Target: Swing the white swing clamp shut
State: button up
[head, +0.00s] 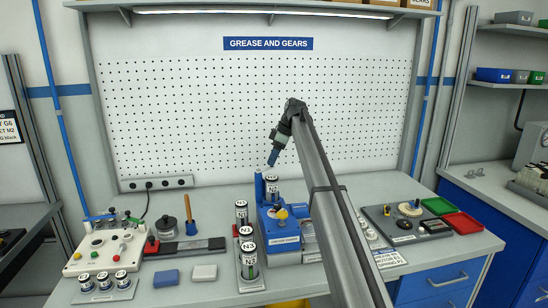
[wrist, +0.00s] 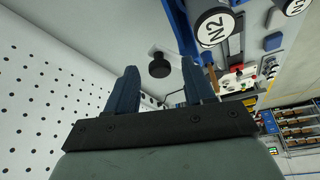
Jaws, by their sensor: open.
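The blue fixture (head: 278,240) stands mid-bench, with a blue post (head: 259,188) at its left rear. A small pale piece at the post's top looks like the white swing clamp, mostly hard to make out. In the wrist view, a pale piece with a round black pad (wrist: 159,66) shows between my fingers and seems to be the clamp's end. A cylinder labelled N2 (wrist: 213,27) sits in the fixture, clear of that pad. My gripper (head: 271,163) is open and empty, above and behind the fixture near the post top. Contact is not visible.
Labelled cylinders (head: 249,260) stand in a row left of the fixture. A control box (head: 104,248) is at left, with a mallet (head: 190,215) behind. Green (head: 437,206) and red (head: 463,224) trays lie at right. A pegboard (head: 200,110) rises behind.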

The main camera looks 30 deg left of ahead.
grip_shut()
dwell(0.5)
